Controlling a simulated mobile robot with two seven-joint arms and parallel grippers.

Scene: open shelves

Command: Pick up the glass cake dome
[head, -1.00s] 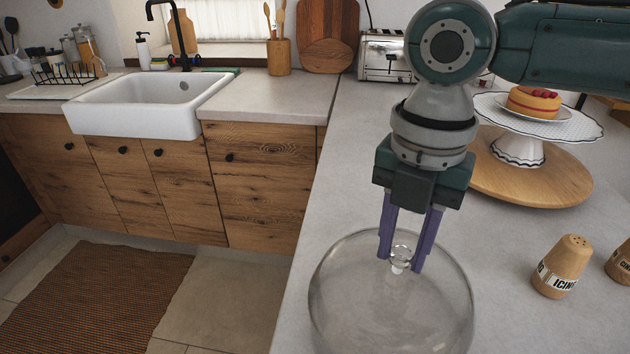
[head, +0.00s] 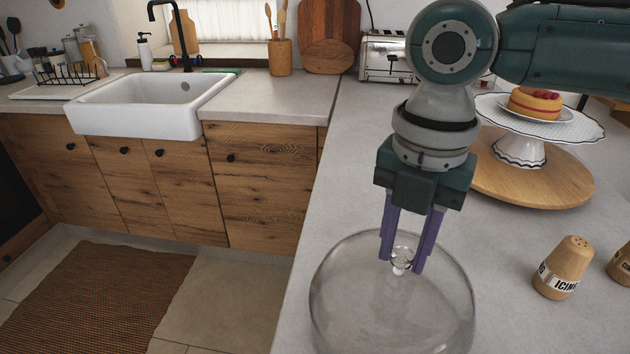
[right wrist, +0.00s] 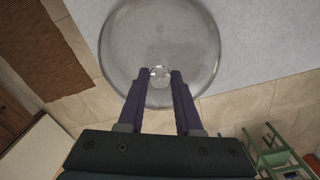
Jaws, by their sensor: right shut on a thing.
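The clear glass cake dome (head: 390,310) is at the front of the light grey counter, near its left edge, and its bottom is cut off by the frame. My right gripper (head: 403,264) comes down from above, with its purple fingers shut on the round knob on top of the dome. In the right wrist view the dome (right wrist: 160,30) is seen from above, with the knob between the fingertips (right wrist: 161,77). I cannot tell whether the dome's rim touches the counter. My left gripper is not in view.
A cake (head: 535,103) sits on a white stand (head: 518,150) on a round wooden board (head: 545,185) at the right. A wooden icing shaker (head: 563,268) stands right of the dome. A toaster (head: 386,60) is at the back. The counter (head: 345,180) behind the dome is clear.

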